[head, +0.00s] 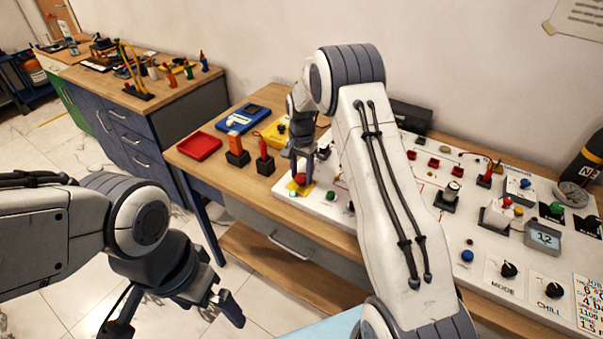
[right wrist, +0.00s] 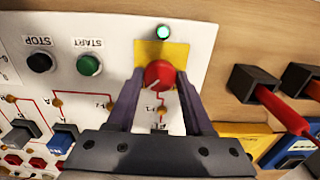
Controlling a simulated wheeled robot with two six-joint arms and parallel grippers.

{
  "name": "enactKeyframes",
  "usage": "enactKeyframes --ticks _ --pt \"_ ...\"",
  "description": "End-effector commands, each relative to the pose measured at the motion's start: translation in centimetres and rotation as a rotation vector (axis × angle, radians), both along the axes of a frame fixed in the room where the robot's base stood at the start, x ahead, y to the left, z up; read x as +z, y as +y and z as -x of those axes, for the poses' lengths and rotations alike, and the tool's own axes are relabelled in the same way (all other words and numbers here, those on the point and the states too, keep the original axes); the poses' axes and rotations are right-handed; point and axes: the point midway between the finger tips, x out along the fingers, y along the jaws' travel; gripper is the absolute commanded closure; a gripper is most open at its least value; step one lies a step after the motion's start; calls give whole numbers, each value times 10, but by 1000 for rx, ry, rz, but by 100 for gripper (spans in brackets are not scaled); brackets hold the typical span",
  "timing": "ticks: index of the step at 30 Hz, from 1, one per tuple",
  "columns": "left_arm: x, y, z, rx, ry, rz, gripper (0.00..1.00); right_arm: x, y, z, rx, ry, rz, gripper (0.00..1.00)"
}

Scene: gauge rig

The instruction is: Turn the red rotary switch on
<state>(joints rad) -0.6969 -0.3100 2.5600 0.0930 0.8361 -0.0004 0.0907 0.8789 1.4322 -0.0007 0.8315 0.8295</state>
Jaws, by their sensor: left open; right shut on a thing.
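The red rotary switch (head: 300,179) is a round knob on a yellow plate at the left end of the white panel (head: 345,216). In the right wrist view the red rotary switch (right wrist: 158,75) sits between the fingers of my right gripper (right wrist: 160,88), which is shut on it. A small green lamp (right wrist: 163,32) beside the yellow plate looks lit. My left gripper (head: 178,316) is open and empty over the floor, away from the panel.
A green START button (right wrist: 88,66) and a black STOP button (right wrist: 39,62) are near the switch. Red-handled tools in black blocks (head: 264,160) and a red tray (head: 199,146) stand left of the panel. MODE and CHILL knobs (head: 531,280) are at the right.

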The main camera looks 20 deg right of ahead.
Motion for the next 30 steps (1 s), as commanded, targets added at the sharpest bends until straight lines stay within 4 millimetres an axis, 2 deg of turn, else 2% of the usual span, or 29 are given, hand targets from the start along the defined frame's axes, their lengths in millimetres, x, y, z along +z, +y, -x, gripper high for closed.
enactKeyframes --ticks 11,12,13,14,24,26,30 --pt "0 0 0 0 0 0 0 2 0 -2 -6 -7 -1 100" --pt "0 0 0 0 0 0 0 2 0 -2 -6 -7 -1 33" --pt "0 0 0 0 0 0 0 2 0 -2 -6 -7 -1 22" --pt "0 0 0 0 0 0 0 2 0 -2 -5 -6 -1 18" --pt "-1 0 0 0 0 0 0 3 0 -1 -4 -4 0 18" --pt "-2 0 0 0 0 0 0 8 0 -2 -4 -6 -1 18" --pt "-8 0 0 0 0 0 0 30 0 -2 -4 -9 0 18"
